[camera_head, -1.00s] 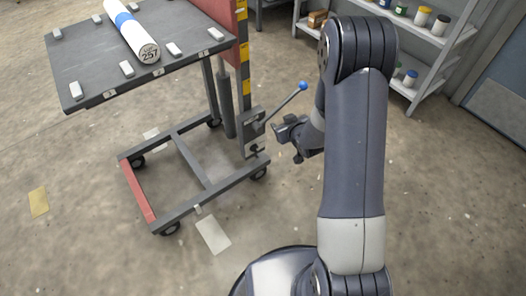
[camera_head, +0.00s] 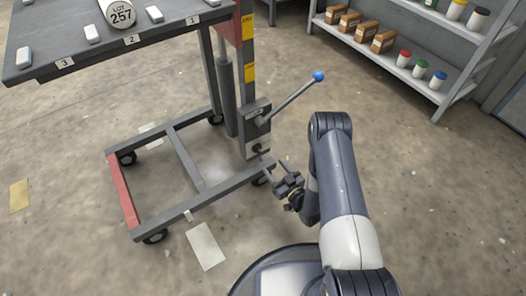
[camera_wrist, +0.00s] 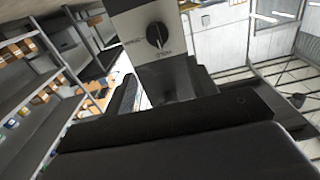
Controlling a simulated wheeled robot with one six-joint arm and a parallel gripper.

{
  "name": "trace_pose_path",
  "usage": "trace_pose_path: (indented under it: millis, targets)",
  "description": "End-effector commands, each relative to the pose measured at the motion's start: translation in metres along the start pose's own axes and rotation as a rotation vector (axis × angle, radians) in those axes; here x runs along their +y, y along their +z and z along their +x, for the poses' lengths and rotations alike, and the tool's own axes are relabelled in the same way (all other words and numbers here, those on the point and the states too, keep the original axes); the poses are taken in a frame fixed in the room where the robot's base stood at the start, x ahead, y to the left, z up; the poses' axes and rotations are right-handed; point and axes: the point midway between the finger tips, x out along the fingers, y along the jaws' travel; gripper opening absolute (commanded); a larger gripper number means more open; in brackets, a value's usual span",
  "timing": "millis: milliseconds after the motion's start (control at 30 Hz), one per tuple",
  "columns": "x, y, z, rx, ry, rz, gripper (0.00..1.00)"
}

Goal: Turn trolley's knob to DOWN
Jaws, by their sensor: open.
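The trolley's knob (camera_head: 258,148) is small and dark, low on the grey post below the lever box. In the wrist view the knob (camera_wrist: 157,36) is round and black with a light pointer mark, on a grey plate (camera_wrist: 137,22). Small lettering flanks it; I cannot read it surely or tell the setting. My gripper (camera_head: 284,181) is open and empty, to the lower right of the knob and apart from it. In the wrist view its dark body fills the bottom. The trolley (camera_head: 197,187) stands on castors with a red front bar.
A lever with a blue ball (camera_head: 318,76) slants up right above the knob. The trolley's table (camera_head: 105,45) carries a roll marked LOT 257 (camera_head: 119,13). A shelf (camera_head: 425,80) with boxes and jars stands at the back right. The floor between it and the trolley is clear.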

Motion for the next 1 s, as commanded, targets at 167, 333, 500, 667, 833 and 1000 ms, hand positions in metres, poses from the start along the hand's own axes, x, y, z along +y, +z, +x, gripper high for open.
trace_pose_path:
  millis: [167,333,500,667,833,1000]
  targets:
    - [-0.001,0.000,0.027,0.005,-0.003,-0.003,0.54]
    - [-0.001,0.001,0.061,0.003,-0.003,-0.004,0.54]
    - [0.000,0.000,0.087,0.002,-0.001,-0.003,0.54]
    - [0.000,-0.001,0.101,0.001,0.001,-0.001,0.54]
    - [0.000,-0.001,0.104,-0.001,0.001,0.000,0.54]
    - [0.001,-0.002,0.103,-0.001,0.001,-0.001,0.54]
